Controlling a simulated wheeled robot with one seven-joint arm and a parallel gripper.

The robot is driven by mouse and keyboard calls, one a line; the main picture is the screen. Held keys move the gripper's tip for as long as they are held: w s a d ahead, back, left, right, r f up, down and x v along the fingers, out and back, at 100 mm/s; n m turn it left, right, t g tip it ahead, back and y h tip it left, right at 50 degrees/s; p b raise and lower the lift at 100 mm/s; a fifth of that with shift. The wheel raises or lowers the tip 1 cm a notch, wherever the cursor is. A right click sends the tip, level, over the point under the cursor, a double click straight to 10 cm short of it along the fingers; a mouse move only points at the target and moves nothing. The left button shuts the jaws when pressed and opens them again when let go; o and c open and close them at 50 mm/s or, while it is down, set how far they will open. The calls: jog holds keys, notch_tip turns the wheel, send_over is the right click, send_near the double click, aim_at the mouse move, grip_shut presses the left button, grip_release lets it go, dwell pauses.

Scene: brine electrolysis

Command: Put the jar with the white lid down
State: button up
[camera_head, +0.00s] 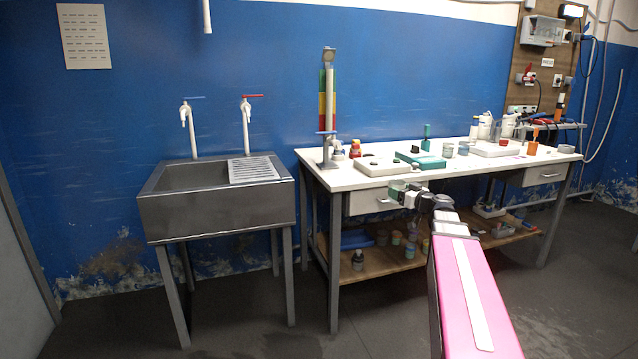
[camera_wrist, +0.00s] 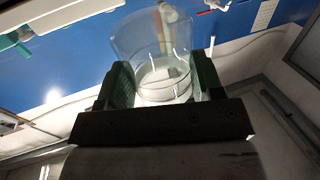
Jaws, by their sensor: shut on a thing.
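My gripper is at the front edge of the white workbench (camera_head: 400,179) in the head view, at the end of my pink arm. In the wrist view its two dark fingers with green pads (camera_wrist: 157,88) are shut on a clear jar (camera_wrist: 140,40). A pale, whitish round part shows at the jar's near end, between the fingers; I cannot tell if it is a lid. In the head view the jar is small and partly hidden by my gripper (camera_head: 408,194). I cannot tell how far it is from the bench top.
The bench holds a white plate (camera_head: 372,169), a teal box (camera_head: 428,162), a tall stand (camera_head: 328,110) and an orange cup (camera_head: 533,148). Several small jars stand on the lower shelf (camera_head: 365,265). A metal sink (camera_head: 215,215) stands left. Bare bench top lies between these things.

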jog(key=m+h, duration=0.1)
jog(key=w+a+m+t+h, duration=0.1)
jog(key=shift+w+a+h, duration=0.3)
jog(key=shift+w+a+r+m+t+h, duration=0.4)
jog(key=shift+w+m+t+h, duration=0.2)
jog(key=shift+h, duration=0.3)
jog(key=w+a+r+m+h, duration=0.2)
jog(key=a+r+h, duration=0.3)
jog(key=r, duration=0.6)
jog(key=shift+a+r+m+t+h, duration=0.35)
jog(key=shift+a+m, duration=0.45)
jog(key=shift+a, duration=0.55)
